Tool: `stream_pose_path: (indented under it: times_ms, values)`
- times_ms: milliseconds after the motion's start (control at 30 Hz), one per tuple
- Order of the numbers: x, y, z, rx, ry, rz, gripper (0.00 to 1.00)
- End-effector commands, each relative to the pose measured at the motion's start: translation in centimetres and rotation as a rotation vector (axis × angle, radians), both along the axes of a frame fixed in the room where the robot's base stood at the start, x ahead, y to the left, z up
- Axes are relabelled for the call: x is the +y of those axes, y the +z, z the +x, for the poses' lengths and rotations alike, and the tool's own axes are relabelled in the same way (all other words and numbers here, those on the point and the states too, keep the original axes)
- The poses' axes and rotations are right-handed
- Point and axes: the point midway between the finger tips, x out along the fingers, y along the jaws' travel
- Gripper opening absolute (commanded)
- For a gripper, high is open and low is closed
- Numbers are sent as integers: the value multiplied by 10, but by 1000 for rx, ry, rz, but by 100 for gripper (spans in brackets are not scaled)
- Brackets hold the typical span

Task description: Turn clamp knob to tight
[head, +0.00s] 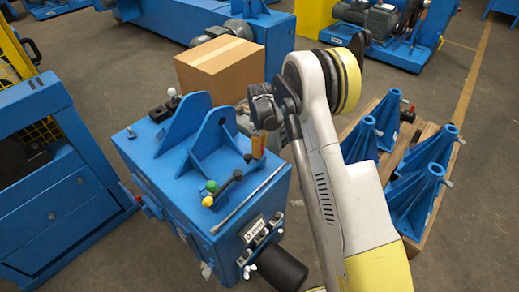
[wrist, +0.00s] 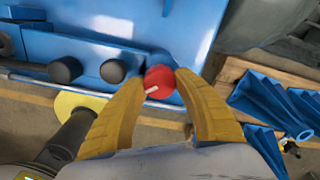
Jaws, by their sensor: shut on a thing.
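The clamp knob (wrist: 160,82) is round and red with a pale pointer mark, on the blue machine in the wrist view. The pointer slants toward the lower left in that picture. My gripper (wrist: 162,84) has its two yellow fingers on either side of the knob, shut on it. In the head view my gripper (head: 258,146) is at the right side of the blue machine's top (head: 170,185), beside an upright blue plate. The knob itself cannot be made out in the head view.
Black round knobs (wrist: 113,70) sit just left of the red knob. A lever with green and yellow balls (head: 209,201) and a metal rod (head: 248,200) are near the machine's front. A cardboard box (head: 220,68) is behind. Blue brackets (head: 425,185) stand on a pallet at right.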

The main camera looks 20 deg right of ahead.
Motion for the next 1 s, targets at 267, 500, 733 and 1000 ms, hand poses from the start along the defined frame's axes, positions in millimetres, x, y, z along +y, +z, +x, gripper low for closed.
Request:
stream_pose_path:
  times_ms: [267,500,733,1000]
  values:
    - [0,-1,-1,3,1,-1,40]
    - [0,0,0,1,1,0,47]
    - [0,12,0,1,1,-1,47]
    - [0,70,-1,1,1,0,47]
